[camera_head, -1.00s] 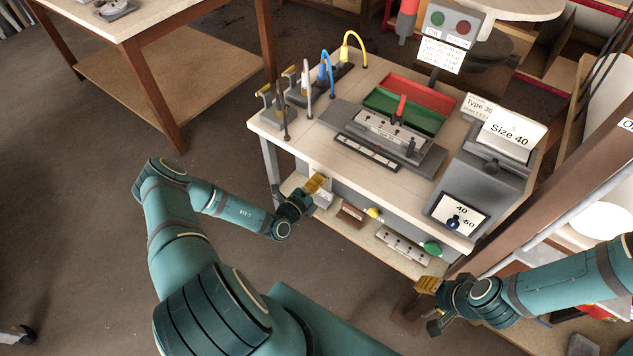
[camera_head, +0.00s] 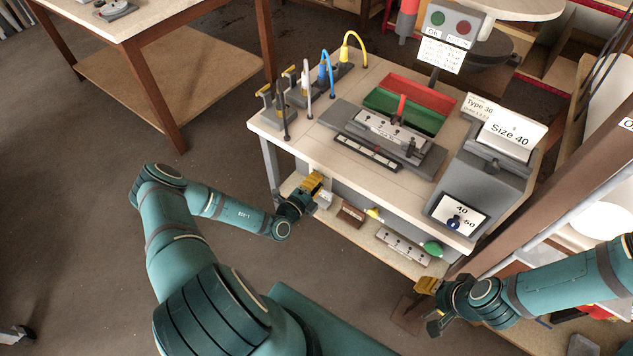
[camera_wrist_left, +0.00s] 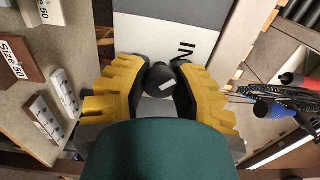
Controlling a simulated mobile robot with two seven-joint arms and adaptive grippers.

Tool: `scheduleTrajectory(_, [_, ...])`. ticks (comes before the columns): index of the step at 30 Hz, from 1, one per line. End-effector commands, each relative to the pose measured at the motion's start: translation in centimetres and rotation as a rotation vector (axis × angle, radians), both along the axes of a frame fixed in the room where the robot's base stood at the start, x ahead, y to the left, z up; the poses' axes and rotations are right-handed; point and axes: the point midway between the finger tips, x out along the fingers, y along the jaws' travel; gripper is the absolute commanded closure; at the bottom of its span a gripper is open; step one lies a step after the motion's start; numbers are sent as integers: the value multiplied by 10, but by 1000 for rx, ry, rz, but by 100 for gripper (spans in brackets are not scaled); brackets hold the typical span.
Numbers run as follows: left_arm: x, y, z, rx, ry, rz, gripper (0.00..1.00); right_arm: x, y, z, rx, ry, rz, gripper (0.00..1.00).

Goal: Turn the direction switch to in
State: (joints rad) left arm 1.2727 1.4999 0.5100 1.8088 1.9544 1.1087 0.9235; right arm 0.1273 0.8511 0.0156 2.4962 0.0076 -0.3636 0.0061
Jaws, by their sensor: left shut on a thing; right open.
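The direction switch (camera_wrist_left: 159,78) is a dark round knob with a white mark, on the front of the bench. In the left wrist view it sits between the yellow fingers of my left gripper (camera_wrist_left: 158,88), which is shut on it. The word "IN" shows on the white plate (camera_wrist_left: 180,48) just above the knob. In the head view my left gripper (camera_head: 312,184) is at the bench's left front, below the top, and hides the switch. My right gripper (camera_head: 428,302) is open and empty, in front of the bench's right side.
The workbench (camera_head: 300,140) carries a grey fixture, a red and green tray (camera_head: 408,100) and coloured hooked tools. A lower shelf (camera_head: 385,255) holds a brown block (camera_head: 351,214) and a metal strip (camera_head: 403,245). A dial panel (camera_head: 460,212) is at the bench's right front.

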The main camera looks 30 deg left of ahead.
Motion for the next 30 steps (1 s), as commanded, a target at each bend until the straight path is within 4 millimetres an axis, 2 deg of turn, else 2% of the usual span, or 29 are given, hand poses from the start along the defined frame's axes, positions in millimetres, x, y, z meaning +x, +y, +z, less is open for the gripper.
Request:
scheduleTrajectory(2, [-1,-2,-1,-2,3,-3,100,0,0,0,0,0,0,53])
scheduleTrajectory(3, [-1,-2,-1,-2,3,-3,63,0,0,0,0,0,0,53])
scheduleTrajectory(5, [-1,-2,-1,-2,3,-3,42,0,0,0,0,0,0,53])
scheduleTrajectory(6, [-1,-1,-1,-2,3,-2,39,0,0,0,0,0,0,53])
scheduleTrajectory(17, [-5,0,0,0,1,-1,39,0,0,0,0,-1,0,53])
scheduleTrajectory(23, [-34,3,-1,0,4,1,39,0,0,0,0,0,0,53])
scheduleTrajectory(30, [-83,7,-1,-1,4,1,39,0,0,0,0,0,0,53])
